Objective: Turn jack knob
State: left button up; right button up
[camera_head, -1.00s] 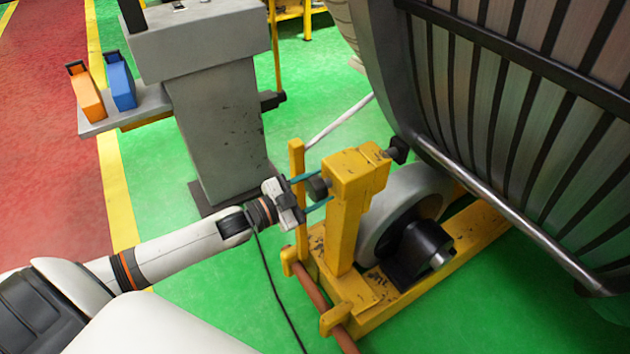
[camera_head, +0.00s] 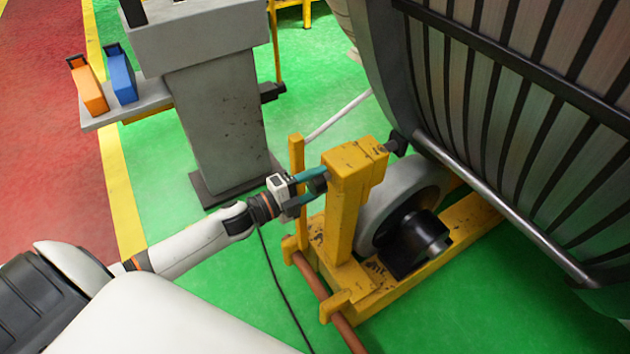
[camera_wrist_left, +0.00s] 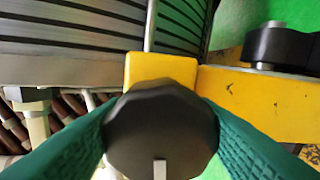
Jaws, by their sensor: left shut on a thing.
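The jack knob is a dark, faceted round knob (camera_wrist_left: 161,130) on the yellow jack post (camera_head: 347,205). In the left wrist view it sits in the lower middle with a light mark near its lower edge. My left gripper (camera_head: 314,184) is shut on the knob. Its teal fingers touch the knob from both sides in the left wrist view (camera_wrist_left: 160,138). In the head view the fingers partly hide the knob (camera_head: 318,185). My right gripper is not in view.
The large ribbed stator (camera_head: 520,120) fills the upper right. A grey roller (camera_head: 400,190) stands behind the post on the yellow base frame (camera_head: 375,300). A thin upright yellow post (camera_head: 297,180) is close beside my left gripper. A grey pedestal (camera_head: 220,125) stands behind.

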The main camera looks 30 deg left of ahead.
pick_arm(q)
jog(key=shift+s+f+m, duration=0.1)
jog(key=shift+f+m, duration=0.05)
jog(key=shift+m, duration=0.45)
jog(key=o, duration=1)
jog(key=shift+c, duration=0.2)
jog(key=v, duration=1.2)
jog(key=shift+p, duration=0.45)
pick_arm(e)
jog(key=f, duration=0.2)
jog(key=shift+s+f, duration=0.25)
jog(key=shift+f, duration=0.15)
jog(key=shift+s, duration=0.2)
